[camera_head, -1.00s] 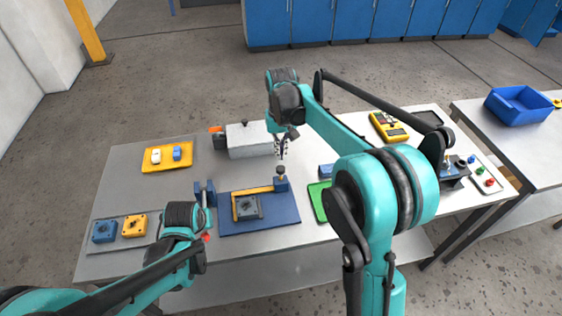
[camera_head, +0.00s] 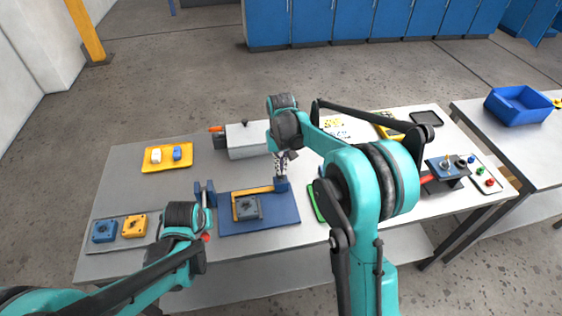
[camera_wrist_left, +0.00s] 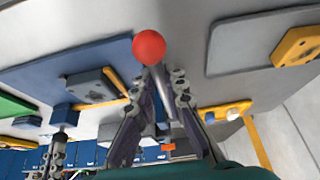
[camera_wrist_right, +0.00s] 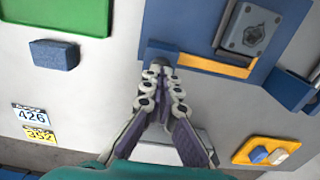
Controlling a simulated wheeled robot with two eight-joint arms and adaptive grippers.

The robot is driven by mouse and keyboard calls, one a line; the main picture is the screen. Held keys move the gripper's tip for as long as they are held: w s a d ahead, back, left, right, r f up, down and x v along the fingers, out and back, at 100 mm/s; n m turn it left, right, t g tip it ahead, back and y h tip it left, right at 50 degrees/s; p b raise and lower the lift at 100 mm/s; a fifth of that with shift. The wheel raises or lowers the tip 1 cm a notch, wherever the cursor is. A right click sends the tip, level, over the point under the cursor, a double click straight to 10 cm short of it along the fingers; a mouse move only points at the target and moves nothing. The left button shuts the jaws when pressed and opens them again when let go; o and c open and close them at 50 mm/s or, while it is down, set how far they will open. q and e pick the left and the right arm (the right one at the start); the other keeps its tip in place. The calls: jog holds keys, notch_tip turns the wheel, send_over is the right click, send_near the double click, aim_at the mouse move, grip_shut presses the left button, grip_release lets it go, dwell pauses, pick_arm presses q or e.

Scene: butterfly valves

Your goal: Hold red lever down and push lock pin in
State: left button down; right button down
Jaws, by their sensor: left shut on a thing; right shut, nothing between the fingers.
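The lever's red ball (camera_head: 206,238) shows at the plate's left side and in the left wrist view (camera_wrist_left: 149,46). My left gripper (camera_wrist_left: 160,70) is shut on the lever shaft just behind the ball. My right gripper (camera_head: 282,173) is shut and empty, pointing down at the top of the blue block (camera_head: 281,185) at the plate's back right corner. In the right wrist view its tips (camera_wrist_right: 160,64) meet the block (camera_wrist_right: 152,50). The lock pin is hidden there.
A yellow tray (camera_head: 150,166) with a white and a blue piece lies back left. A grey box (camera_head: 243,144) stands behind the plate. Blue and yellow parts (camera_head: 104,230) lie front left. A green tray (camera_head: 318,204) is to the right, partly behind my right arm.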

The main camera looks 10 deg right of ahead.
jog(key=shift+s+f, duration=0.1)
jog(key=shift+f, duration=0.2)
notch_tip(320, 180, up, 14)
jog(key=shift+r, duration=0.15)
dwell(0.4)
pick_arm(q)
jog(key=c, duration=1.4)
grip_release()
jog(key=shift+c, duration=0.2)
